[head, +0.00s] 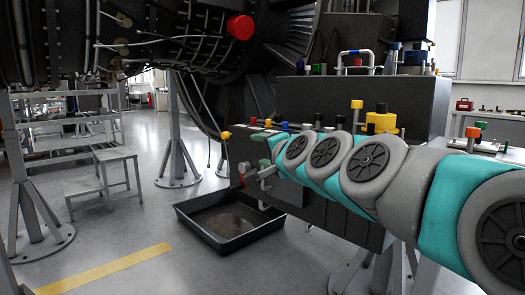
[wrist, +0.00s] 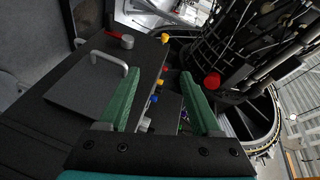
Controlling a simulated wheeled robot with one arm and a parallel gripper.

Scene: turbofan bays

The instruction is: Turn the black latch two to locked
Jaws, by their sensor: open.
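My gripper (wrist: 160,92) is open in the wrist view, with its two green fingers apart and nothing held between them. Small coloured knobs, including a blue one (wrist: 153,98), show in the gap beyond the fingers. In the head view my arm reaches from the right to the front of a dark cabinet (head: 410,100), and its end is small and partly hidden there. I cannot tell which part is black latch two; no latch stands out clearly. The wrist view shows a dark panel (wrist: 75,98) with a grey bar handle (wrist: 109,61) left of the fingers.
A black drip tray (head: 265,235) lies on the floor below the arm's end. A red cap (head: 240,27) sits on the engine above; it also shows in the wrist view (wrist: 212,81). Grey steps (head: 118,160) and a stand (head: 176,150) are at left. Open floor lies front left.

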